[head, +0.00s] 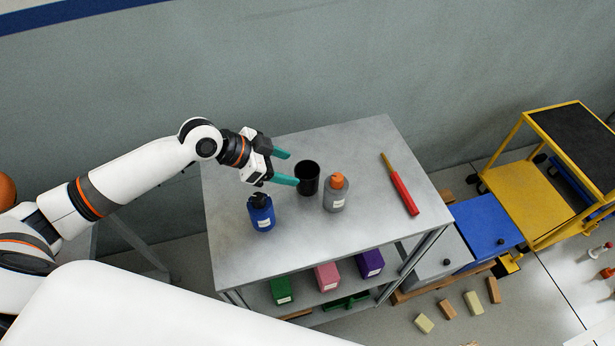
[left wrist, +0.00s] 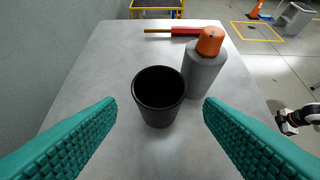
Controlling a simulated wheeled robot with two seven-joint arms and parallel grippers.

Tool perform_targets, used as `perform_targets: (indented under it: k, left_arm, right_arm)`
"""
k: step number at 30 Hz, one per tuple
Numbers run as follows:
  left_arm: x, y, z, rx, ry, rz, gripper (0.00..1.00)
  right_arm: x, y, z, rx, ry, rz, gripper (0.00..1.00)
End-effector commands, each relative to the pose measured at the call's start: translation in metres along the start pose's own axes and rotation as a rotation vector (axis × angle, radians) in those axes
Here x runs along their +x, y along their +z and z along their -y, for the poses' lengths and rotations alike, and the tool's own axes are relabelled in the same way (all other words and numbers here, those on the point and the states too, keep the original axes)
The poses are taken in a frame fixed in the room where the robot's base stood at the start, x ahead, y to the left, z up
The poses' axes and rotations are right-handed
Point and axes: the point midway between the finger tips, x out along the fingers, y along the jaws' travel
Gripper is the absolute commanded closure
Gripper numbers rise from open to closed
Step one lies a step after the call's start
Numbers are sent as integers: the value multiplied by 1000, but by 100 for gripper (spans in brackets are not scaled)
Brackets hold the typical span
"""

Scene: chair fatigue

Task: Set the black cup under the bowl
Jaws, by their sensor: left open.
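The black cup (head: 308,178) stands upright on the grey table, mouth up and empty as far as I can see. My left gripper (head: 293,169) is open just left of the cup, its teal fingers pointing at it. In the left wrist view the cup (left wrist: 158,98) is centred beyond and between the two fingertips, with a gap on each side; I see no contact. I see no bowl in either view.
A grey bottle with an orange cap (head: 336,194) stands close to the cup's right. A blue bottle (head: 261,213) stands in front of my gripper. A red-handled tool (head: 403,192) lies at the right of the table (head: 345,142). Coloured boxes sit on the shelf below.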

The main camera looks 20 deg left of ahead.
Motion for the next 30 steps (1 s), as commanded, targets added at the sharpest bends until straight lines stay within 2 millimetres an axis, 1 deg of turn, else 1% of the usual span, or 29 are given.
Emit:
perform_targets:
  k: [1, 3, 8, 11, 14, 18, 21, 27, 29, 30]
  left_arm:
    - [7, 3, 0, -3, -2, 3, 38]
    - [16, 2, 0, -3, -1, 2, 38]
    - [26, 1, 0, -1, -1, 0, 38]
    - [37, 1, 0, -5, -3, 0, 38]
    - [52, 0, -1, -5, -3, 0, 38]
    - [71, -2, -2, -3, -1, 0, 38]
    - [76, -3, -2, 0, 0, -1, 38]
    - [77, -4, -2, 0, 0, -1, 38]
    - [77, -4, -2, 0, 0, -1, 48]
    - [77, -4, -2, -1, 0, -1, 55]
  right_arm:
    - [-5, 1, 0, 0, 1, 1, 100]
    - [-7, 1, -1, 1, 1, 1, 100]
    - [-10, 2, -1, 1, 1, 2, 100]
    - [-19, 3, -1, 1, 1, 2, 100]
    - [-27, 4, -1, 1, 2, 2, 100]
    - [-30, 5, -2, 1, 2, 2, 100]
    - [-31, 5, -2, 1, 2, 2, 100]
    - [-30, 5, -1, 1, 2, 2, 100]
    - [-30, 5, -1, 1, 2, 2, 100]
    - [-30, 5, -1, 1, 2, 2, 100]
